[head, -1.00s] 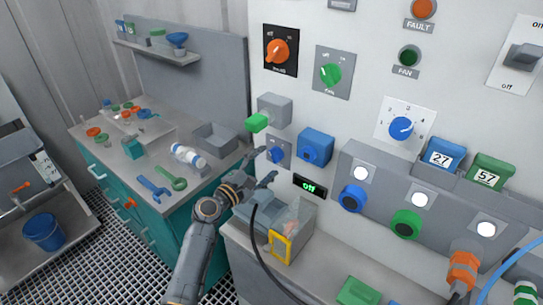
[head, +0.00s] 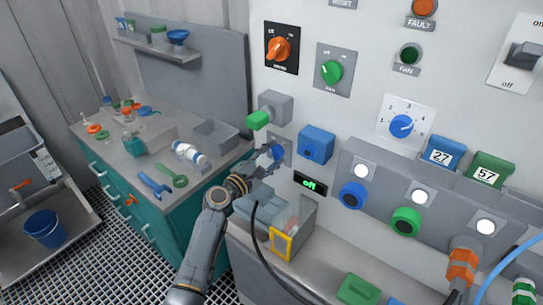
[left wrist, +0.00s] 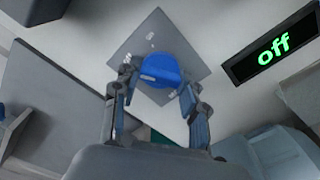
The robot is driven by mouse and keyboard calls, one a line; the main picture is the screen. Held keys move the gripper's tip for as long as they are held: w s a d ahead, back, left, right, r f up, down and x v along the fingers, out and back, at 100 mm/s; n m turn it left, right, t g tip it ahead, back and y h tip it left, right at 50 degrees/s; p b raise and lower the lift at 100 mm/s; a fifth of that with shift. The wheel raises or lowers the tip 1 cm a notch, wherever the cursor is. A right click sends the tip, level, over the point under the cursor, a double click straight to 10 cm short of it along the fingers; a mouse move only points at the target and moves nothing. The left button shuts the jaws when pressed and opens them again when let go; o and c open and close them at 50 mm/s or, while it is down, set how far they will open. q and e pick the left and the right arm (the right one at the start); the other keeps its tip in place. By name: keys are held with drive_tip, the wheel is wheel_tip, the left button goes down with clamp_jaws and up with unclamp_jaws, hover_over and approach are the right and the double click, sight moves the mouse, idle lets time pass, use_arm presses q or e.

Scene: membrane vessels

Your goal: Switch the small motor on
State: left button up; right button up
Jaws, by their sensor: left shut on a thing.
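The blue knob (head: 278,152) sits on a small grey plate (head: 286,143) on the white panel, taken to be the small motor's switch. It fills the middle of the left wrist view (left wrist: 160,70), on its tilted plate (left wrist: 150,28). My left gripper (head: 270,157) is at the knob, its fingers on both sides of it; the fingers also show in the left wrist view (left wrist: 158,88). The gripper is shut on the knob. A black display (head: 310,184) reads "off" in green, also in the left wrist view (left wrist: 272,47). My right gripper is not in view.
A grey box with a green front (head: 258,119) juts out above the knob, and a blue box (head: 316,145) is to its right. A clear bin with a yellow frame (head: 281,243) stands below. A black cable (head: 258,245) hangs in front.

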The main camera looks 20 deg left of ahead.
use_arm(q)
drive_tip(key=shift+f+m+b, duration=0.15)
drive_tip(key=shift+m+b, duration=0.8)
drive_tip(key=shift+m, duration=0.05)
drive_tip(key=m+b, duration=0.2)
drive_tip(key=m, duration=0.1)
drive_tip(key=shift+m, duration=0.3)
drive_tip(key=m+b, duration=0.2)
drive_tip(key=m, duration=0.1)
drive_tip(key=shift+m+b, duration=0.55)
drive_tip(key=shift+m, duration=1.05)
drive_tip(key=o, duration=1.2)
drive_tip(key=shift+c, duration=0.2)
